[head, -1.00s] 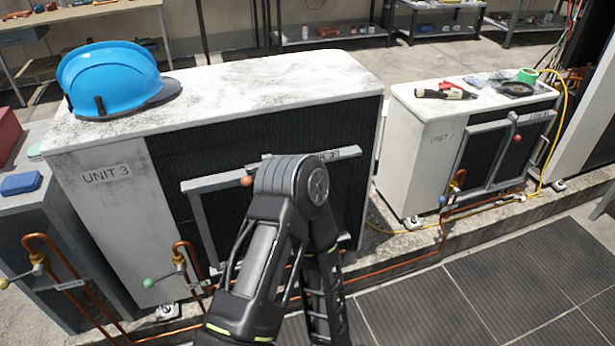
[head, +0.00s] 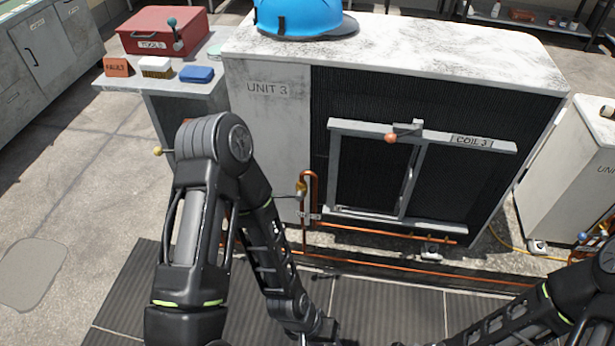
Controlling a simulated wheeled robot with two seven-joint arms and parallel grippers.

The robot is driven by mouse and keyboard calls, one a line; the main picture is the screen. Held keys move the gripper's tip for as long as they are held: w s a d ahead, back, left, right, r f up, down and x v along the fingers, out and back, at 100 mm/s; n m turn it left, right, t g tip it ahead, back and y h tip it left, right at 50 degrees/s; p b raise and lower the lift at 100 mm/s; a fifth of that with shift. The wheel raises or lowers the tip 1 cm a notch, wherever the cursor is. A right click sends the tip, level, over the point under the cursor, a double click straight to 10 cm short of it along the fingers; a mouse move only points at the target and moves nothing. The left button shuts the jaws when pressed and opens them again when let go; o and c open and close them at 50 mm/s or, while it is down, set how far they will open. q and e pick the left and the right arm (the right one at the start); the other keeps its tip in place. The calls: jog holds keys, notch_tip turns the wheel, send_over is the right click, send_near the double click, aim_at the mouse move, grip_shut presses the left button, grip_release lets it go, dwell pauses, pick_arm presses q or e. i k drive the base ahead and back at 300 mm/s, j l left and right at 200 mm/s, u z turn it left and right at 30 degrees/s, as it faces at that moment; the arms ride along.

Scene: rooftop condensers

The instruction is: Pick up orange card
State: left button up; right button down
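The orange card (head: 116,67), marked FAULT, stands on the grey side surface at the upper left, beside a white-and-tan brush-like block. Nothing touches it from my arms. My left arm rises at the left of centre, bends at its elbow, and its forearm runs down to the bottom edge. My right arm enters at the lower right. Neither gripper's fingers show; both lie beyond or at the bottom edge. The card is well above and left of my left forearm.
A blue block (head: 196,74) and the white-and-tan block (head: 156,67) sit right of the card. A red tool box (head: 165,32) stands behind. The large Unit 3 condenser (head: 268,150) with a blue helmet (head: 300,18) is to the right. Open floor (head: 75,160) lies at left.

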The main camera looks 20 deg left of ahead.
aim_at(118, 67)
jog(key=u, duration=1.8)
jog(key=i+j+z, duration=0.1)
jog(key=z, duration=0.3)
jog(key=i+j+z, duration=0.15)
jog(key=z, duration=0.25)
jog(key=i+j+z, duration=0.15)
jog(key=z, duration=0.25)
jog(key=i+j, duration=0.15)
jog(key=j, duration=0.2)
jog(key=i+j+z, duration=0.15)
jog(key=j, duration=0.15)
jog(key=i+j, duration=0.15)
jog(key=j, duration=0.2)
jog(key=i+j+z, duration=0.15)
jog(key=j, duration=0.2)
jog(key=i+j, duration=0.1)
jog(key=j, duration=0.25)
jog(key=i+j+z, duration=0.15)
jog(key=j, duration=0.2)
jog(key=i, duration=0.05)
